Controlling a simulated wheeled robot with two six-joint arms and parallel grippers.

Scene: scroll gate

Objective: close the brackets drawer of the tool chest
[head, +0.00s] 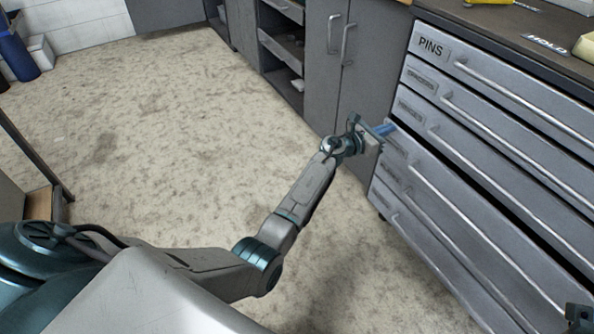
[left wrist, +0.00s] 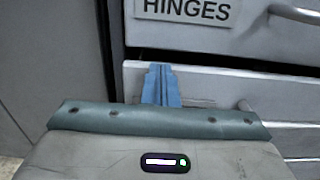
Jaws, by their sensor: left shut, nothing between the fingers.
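The grey tool chest (head: 452,96) stands at the right of the head view with a stack of drawers. One drawer (head: 470,205) stands a little out, with a dark gap along its top edge. In the left wrist view this drawer front (left wrist: 225,88) lies just below the one labelled HINGES (left wrist: 187,10). The word BRACKETS cannot be read; my gripper covers part of the front. My left gripper (head: 387,129) is shut and empty, its blue fingertips (left wrist: 161,85) at the drawer front's left end. Whether they touch is unclear. A dark piece of my right gripper (head: 580,318) shows at the lower right edge.
The top drawer is labelled PINS (head: 431,48). Long bar handles (head: 500,85) stick out from the drawer fronts. A grey cabinet (head: 355,75) stands left of the chest. The pale floor (head: 150,130) is clear. Small items lie on the chest's top.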

